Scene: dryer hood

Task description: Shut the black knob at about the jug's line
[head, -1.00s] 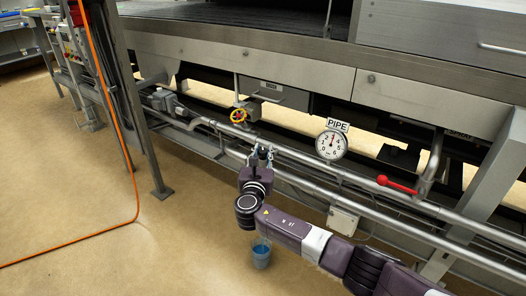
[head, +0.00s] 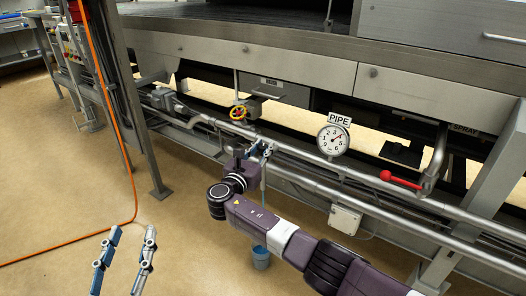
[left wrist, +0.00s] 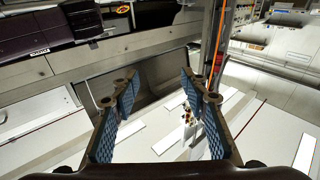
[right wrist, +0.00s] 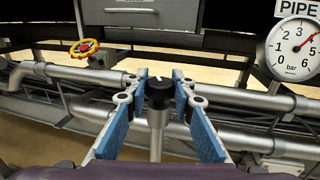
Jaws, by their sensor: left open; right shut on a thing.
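The black knob (right wrist: 158,92) sits on a grey valve stem in the right wrist view, with a white mark on top. My right gripper (right wrist: 158,86) is shut on it, a finger on each side; in the head view the gripper (head: 262,147) largely hides it. The blue jug (head: 261,258) stands on the floor below, its top partly behind my right arm. Its line and its level cannot be made out. A thin pale vertical strip shows above the jug; I cannot tell whether it is water or a pipe. My left gripper (head: 133,232) is open and empty at lower left.
The pipe gauge (head: 333,140) is right of the knob; its red needle points upper right. Long pipes run beside the knob. An orange cable crosses the floor at left.

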